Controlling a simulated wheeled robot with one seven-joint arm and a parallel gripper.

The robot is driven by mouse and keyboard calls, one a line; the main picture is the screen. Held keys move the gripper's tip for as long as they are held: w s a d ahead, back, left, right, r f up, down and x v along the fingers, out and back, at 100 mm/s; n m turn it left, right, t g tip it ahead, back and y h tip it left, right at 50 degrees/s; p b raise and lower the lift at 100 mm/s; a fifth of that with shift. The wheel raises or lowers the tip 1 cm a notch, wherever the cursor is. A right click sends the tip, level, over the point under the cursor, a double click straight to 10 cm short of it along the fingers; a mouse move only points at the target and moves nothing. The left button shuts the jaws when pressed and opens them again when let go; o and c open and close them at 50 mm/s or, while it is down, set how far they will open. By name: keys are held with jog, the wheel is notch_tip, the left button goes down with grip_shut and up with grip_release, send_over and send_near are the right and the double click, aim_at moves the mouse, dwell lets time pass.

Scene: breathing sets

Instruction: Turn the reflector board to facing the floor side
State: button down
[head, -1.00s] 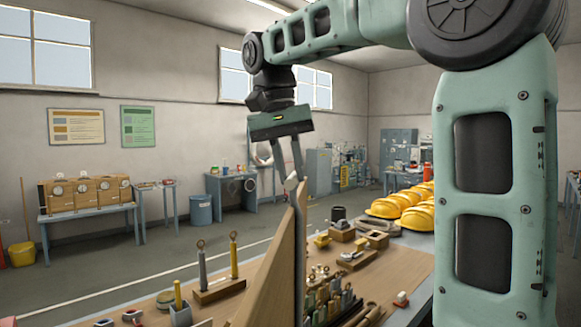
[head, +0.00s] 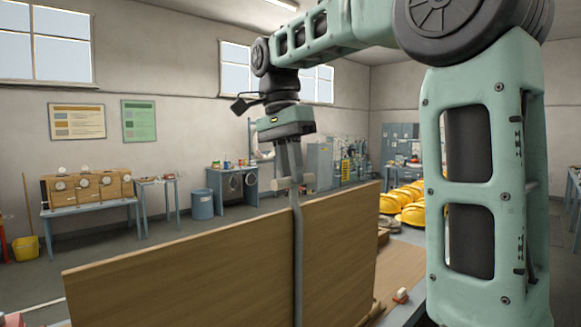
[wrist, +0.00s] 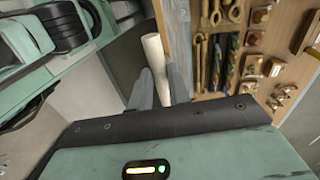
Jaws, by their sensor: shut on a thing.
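The reflector board (head: 190,265) is a large flat wooden panel standing upright over the table, with its broad face toward me in the head view. A grey upright strip (head: 298,250) runs in front of it. A pale cylindrical handle (head: 308,181) shows at the board's top edge, and it also shows in the wrist view (wrist: 154,58). My gripper (head: 290,182) points down from above and is shut on this handle. In the wrist view, its two fingers (wrist: 162,88) lie on either side of the handle. The board's far face is hidden in the head view.
Yellow hard hats (head: 408,205) lie on the table behind the board's right end. The wrist view shows several tools (wrist: 215,60) and brass fittings (wrist: 265,65) on the table. The board hides most of the table.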

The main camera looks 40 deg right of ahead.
jog(key=shift+r, duration=0.1)
dwell(0.3)
jog(key=c, duration=1.3)
grip_release()
jog(key=shift+w+r+p, duration=0.4)
jog(key=shift+r+p, duration=0.15)
jog(key=shift+r, duration=1.4)
jog(key=shift+w+r+p, duration=0.4)
jog(key=shift+r+p, duration=0.1)
jog(key=shift+r, duration=1.45)
jog(key=shift+w+r+p, duration=0.4)
jog(key=shift+r+p, duration=0.15)
jog(key=shift+r, duration=1.4)
jog(key=shift+s, duration=0.1)
